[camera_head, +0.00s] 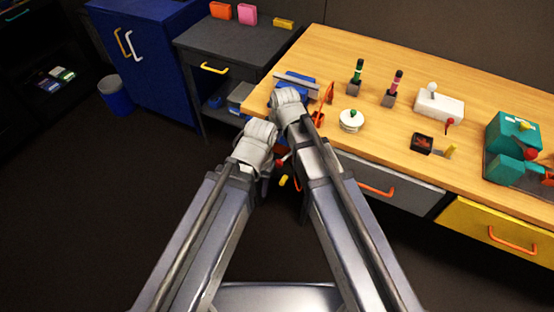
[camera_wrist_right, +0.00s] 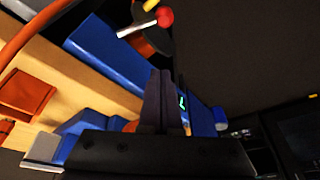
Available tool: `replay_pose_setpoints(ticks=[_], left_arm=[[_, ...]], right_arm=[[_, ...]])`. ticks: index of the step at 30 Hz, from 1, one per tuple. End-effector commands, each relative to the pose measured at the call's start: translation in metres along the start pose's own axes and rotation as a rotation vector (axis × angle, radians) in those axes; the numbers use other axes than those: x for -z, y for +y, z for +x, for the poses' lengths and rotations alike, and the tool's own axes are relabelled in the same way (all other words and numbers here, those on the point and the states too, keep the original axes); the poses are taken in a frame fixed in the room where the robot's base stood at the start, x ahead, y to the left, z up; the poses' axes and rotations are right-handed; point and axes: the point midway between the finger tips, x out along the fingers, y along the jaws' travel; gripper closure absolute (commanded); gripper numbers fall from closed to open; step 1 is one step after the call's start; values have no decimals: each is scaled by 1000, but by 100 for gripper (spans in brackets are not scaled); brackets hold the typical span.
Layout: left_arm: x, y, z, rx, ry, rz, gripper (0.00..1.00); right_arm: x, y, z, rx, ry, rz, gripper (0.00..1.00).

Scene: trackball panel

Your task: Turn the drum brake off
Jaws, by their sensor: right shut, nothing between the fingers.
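I cannot say for certain which part is the drum brake. In the right wrist view, a white lever with a red ball knob (camera_wrist_right: 165,17) crosses a dark, orange-brown round part (camera_wrist_right: 150,40), with a yellow tip beside it. Red and yellow pieces (camera_head: 283,181) show between my arms in the head view and may be the same device. My right gripper (camera_wrist_right: 160,78) is shut and empty, pointing toward that round part but apart from it in the picture. The right fingers are hidden in the head view. My left arm ends beside the table's front; its fingers are hidden.
A blue device (camera_head: 297,82) and an orange lever (camera_head: 328,92) stand close to my right wrist. The wooden table (camera_head: 325,50) also carries a white round device (camera_head: 351,121), a white joystick box (camera_head: 438,106) and a teal machine (camera_head: 505,136).

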Motion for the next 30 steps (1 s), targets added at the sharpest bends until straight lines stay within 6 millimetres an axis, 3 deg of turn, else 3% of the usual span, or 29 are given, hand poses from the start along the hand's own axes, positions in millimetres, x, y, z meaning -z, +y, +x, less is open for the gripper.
replay_pose_setpoints(ticks=[17,30], left_arm=[[0,1,8,0,0,0,50],[3,6,59,0,0,0,50]], right_arm=[[0,0,8,0,1,0,100],[-1,0,62,0,1,0,100]])
